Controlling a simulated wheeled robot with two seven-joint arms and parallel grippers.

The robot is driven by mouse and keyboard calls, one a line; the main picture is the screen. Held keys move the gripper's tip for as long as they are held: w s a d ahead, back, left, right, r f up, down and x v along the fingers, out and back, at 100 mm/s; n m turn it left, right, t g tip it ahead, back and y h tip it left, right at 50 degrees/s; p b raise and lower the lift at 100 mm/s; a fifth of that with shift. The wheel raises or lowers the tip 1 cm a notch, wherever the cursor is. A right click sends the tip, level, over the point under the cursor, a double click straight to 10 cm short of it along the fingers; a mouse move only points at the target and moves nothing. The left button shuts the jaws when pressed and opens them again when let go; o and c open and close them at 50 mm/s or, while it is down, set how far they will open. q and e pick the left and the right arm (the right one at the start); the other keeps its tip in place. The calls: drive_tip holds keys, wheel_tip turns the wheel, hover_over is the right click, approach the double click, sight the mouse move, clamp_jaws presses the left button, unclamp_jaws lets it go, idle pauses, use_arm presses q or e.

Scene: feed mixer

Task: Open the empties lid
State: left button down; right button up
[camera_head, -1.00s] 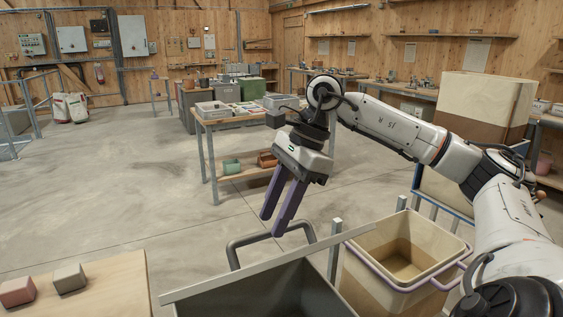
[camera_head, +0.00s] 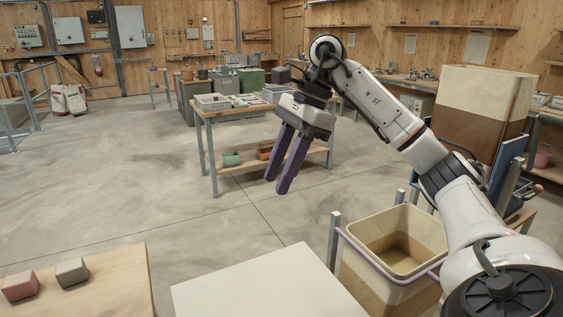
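A pale flat panel (camera_head: 265,285), which looks like the lid of the bin, lies flat at the bottom middle. It covers the place where the dark bin interior showed, and its near part is cut off by the frame. No handle shows on the visible part. My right gripper (camera_head: 277,187) hangs above and beyond the panel's far edge, clear of it. Its two purple fingers point down with a gap between them and hold nothing. My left gripper is not in view.
A cream and tan open bin (camera_head: 395,275) with a purple handle bar stands just right of the panel. A grey post (camera_head: 334,243) stands between them. A wooden table (camera_head: 110,290) with a red block (camera_head: 20,286) and a grey block (camera_head: 72,272) is at left.

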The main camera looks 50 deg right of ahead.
drive_tip(key=shift+w+d+r, duration=0.25)
drive_tip(key=shift+d+r, duration=0.3)
drive_tip(key=shift+r, duration=0.3)
idle(0.3)
